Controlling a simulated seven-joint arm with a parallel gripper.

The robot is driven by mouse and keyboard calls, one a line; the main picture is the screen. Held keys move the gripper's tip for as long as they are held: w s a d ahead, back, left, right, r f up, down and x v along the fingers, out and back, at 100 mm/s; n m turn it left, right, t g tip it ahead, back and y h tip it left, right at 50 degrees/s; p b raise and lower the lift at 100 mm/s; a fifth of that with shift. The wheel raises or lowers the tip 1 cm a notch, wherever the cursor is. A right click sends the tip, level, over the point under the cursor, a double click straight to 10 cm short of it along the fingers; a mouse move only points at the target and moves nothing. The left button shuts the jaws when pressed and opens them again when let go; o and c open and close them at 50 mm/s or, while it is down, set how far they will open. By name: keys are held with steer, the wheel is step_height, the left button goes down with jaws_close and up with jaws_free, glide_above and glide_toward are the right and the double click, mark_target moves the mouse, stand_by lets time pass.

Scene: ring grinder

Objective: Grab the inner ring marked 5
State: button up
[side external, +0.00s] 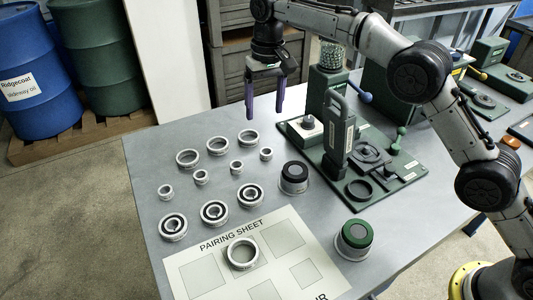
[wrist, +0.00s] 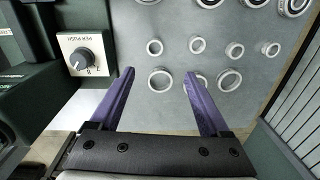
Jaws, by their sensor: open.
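Several small inner rings lie in a row on the grey table. In the side view they run from the right one (side external: 266,154) through two middle ones (side external: 236,167) (side external: 200,177) to the left one (side external: 165,191). The wrist view also shows this row, from its left ring (wrist: 154,47) to its right ring (wrist: 271,49). I cannot read any number, so I cannot tell which is marked 5. My gripper (side external: 265,115) has purple fingers, open and empty, above the table's far edge. In the wrist view my gripper (wrist: 161,74) points toward the rings.
Three larger rings (side external: 217,146) lie behind the small ones, nearer my gripper. Bearing-like rings (side external: 214,213) lie in front. A wide ring (side external: 241,253) sits on the pairing sheet (side external: 208,256). The green grinder (side external: 400,190) and two round pots (side external: 294,178) (side external: 354,240) stand right.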

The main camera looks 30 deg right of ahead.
steer(key=f+n, duration=0.2)
steer(key=n, duration=0.3)
steer(key=f+n, duration=0.2)
steer(key=n, duration=0.4)
steer(key=d+f+n, duration=0.1)
steer(key=f+n, duration=0.2)
steer(key=n, duration=0.2)
steer(key=shift+w+f+n+y, duration=0.1)
steer(key=shift+n+y, duration=0.2)
steer(key=shift+y, duration=0.1)
steer(key=shift+a+f, duration=0.2)
steer(key=shift+f, duration=2.75)
jaws_close()
